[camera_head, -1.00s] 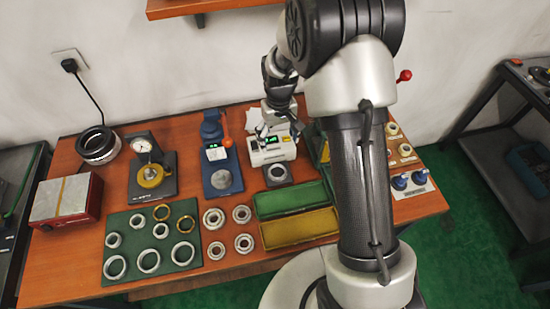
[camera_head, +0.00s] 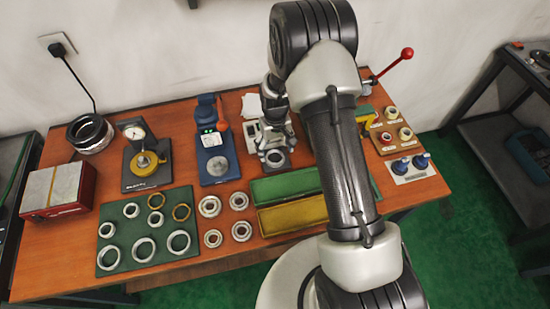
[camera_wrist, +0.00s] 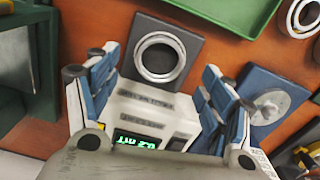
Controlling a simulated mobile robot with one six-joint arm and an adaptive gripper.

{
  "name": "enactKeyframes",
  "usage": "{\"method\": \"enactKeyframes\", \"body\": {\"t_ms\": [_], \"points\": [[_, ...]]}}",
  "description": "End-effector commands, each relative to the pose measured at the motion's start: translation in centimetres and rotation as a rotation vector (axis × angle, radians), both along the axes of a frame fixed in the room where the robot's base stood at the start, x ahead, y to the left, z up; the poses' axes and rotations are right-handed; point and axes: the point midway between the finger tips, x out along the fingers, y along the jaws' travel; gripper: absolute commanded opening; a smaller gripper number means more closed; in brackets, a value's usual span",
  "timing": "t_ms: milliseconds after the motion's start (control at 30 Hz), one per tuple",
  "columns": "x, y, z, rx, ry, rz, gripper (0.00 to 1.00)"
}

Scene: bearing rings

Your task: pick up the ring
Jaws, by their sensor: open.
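A silver ring (camera_wrist: 160,57) lies flat on the dark square plate (camera_wrist: 185,28) of a white device with a green display (camera_wrist: 135,140). In the head view the ring (camera_head: 275,157) sits at the front of the device, just below my gripper (camera_head: 274,128). In the wrist view my gripper (camera_wrist: 160,65) is open and empty, with one blue-and-grey finger on each side of the device. The ring shows between the fingertips, beyond them. I see no contact with it. The arm and gripper hide much of the device in the head view.
A blue stand (camera_head: 212,145) is left of the device. Green and yellow trays (camera_head: 290,200) lie in front. A green mat (camera_head: 115,262) holds several rings, with several bearings (camera_head: 213,238) beside it. A dial gauge stand (camera_head: 142,165) is farther left.

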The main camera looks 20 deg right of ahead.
Motion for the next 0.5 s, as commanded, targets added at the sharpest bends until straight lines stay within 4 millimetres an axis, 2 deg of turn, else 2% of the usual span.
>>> {"method": "enactKeyframes", "body": {"t_ms": [100, 200, 433, 500], "points": [[0.0, 0.1, -2.3, 0.000, 0.002, 0.000, 0.74], [0.0, 0.1, -3.6, 0.001, 0.002, 0.000, 0.74], [0.1, 0.1, -3.7, 0.000, -0.001, 0.000, 0.74], [0.1, 0.1, -3.7, 0.000, -0.001, 0.000, 0.71]]}}
